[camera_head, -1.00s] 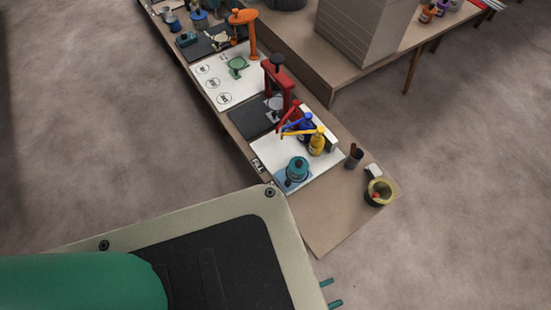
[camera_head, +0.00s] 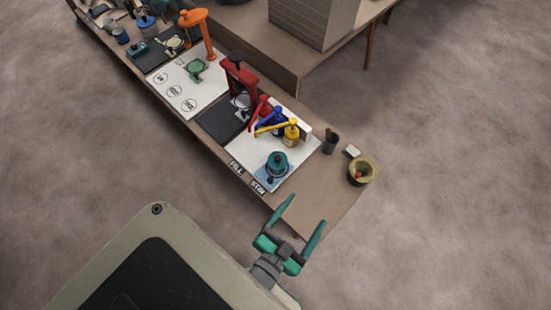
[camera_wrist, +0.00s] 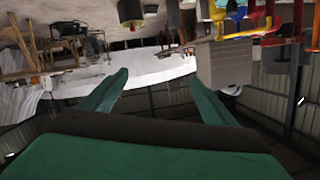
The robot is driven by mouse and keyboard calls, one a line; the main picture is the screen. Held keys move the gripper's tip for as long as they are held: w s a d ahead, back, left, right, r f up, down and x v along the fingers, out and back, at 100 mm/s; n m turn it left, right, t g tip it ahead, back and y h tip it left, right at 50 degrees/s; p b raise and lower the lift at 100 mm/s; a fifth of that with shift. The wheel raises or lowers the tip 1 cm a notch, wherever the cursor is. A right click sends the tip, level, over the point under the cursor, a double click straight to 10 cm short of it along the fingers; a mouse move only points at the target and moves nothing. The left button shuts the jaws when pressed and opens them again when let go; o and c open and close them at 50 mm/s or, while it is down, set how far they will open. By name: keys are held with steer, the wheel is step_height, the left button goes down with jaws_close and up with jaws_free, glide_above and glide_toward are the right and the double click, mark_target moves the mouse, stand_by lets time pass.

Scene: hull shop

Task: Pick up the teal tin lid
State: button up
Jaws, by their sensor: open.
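A red press (camera_head: 238,78) is further back. A dark cup (camera_head: 330,143) and a yellow-rimmed pot (camera_head: 361,172) stand to the right. The bench's near right corner is bare.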

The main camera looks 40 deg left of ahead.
steer(key=w+a+r+n+g+y, duration=0.1)
steer(key=w+a+r+y, duration=0.3)
steer(key=w+a, duration=0.5)
steer(key=w+a+r+n+y, duration=0.1)
steer(key=w+a+r+y, duration=0.4)
steer(key=a, duration=0.9)
steer(key=s+a+r+n+g+y, duration=0.25)
steer(key=a+n+g, duration=0.3)
steer(key=a, duration=0.35)
steer(key=s+a+r+n+g+y, duration=0.1)
steer(key=a+r+n+g+y, duration=0.15)
steer(key=a+n+g, duration=0.5)
steer(key=n+h, duration=0.5)
steer(key=h, duration=1)
glide_above(278, 157)
steer(key=shift+g, duration=0.4)
step_height(278, 157, down, 16)
steer(key=shift+s+d+f, duration=0.1)
steer(key=shift+s, duration=0.05)
steer(key=shift+f, duration=5.15)
